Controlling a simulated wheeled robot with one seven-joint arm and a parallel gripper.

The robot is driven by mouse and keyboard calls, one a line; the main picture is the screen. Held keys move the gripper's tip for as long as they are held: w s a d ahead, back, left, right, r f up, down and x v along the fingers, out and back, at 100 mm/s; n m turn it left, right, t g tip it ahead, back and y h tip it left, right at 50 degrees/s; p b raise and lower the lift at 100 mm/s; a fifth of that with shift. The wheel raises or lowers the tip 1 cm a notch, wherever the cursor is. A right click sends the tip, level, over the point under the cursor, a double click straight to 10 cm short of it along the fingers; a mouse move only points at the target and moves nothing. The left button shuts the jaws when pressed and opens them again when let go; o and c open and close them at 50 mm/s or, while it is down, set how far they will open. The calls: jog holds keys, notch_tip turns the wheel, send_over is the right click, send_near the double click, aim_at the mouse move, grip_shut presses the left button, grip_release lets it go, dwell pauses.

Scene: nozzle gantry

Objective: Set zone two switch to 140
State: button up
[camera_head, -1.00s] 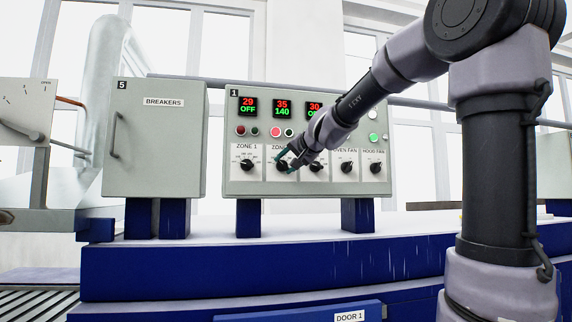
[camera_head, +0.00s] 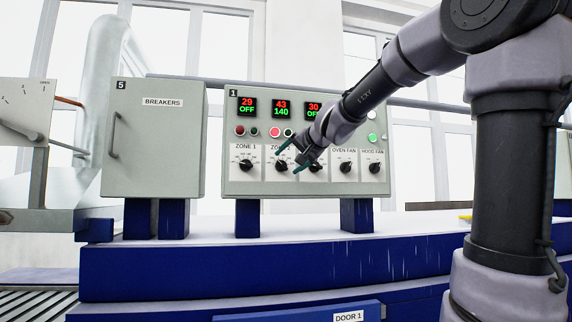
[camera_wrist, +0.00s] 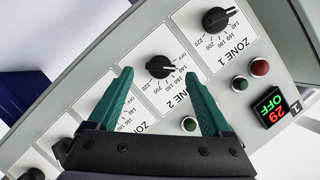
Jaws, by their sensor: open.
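The zone 2 switch, a black rotary knob (camera_wrist: 160,66), shows between my finger tips in the wrist view, with its white mark toward the OFF/140 side of its scale. In the head view this knob (camera_head: 281,162) sits on the grey control panel (camera_head: 230,215). The display above zone 2 (camera_head: 281,109) reads 43 in red and 140 in green. My gripper (camera_head: 289,160) is open and empty, its green fingers in front of the panel and apart from the knob. Part of the zone 2 label is hidden by my gripper in the head view.
The zone 1 knob (camera_head: 246,165) is to the left, with its display (camera_head: 247,107) at 29 and OFF. Further knobs, including OVEN FAN (camera_head: 345,167) and HOOD FAN (camera_head: 375,168), stand to the right. A breakers cabinet (camera_head: 160,150) is at left.

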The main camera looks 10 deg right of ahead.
jog(key=v, duration=0.8)
jog(key=s+d+f+n+g+h, duration=0.2)
jog(key=s+f+g, duration=0.5)
jog(key=s+f, duration=1.2)
notch_tip(320, 180, down, 4)
jog(key=shift+s+f, duration=0.1)
jog(key=shift+s, duration=0.05)
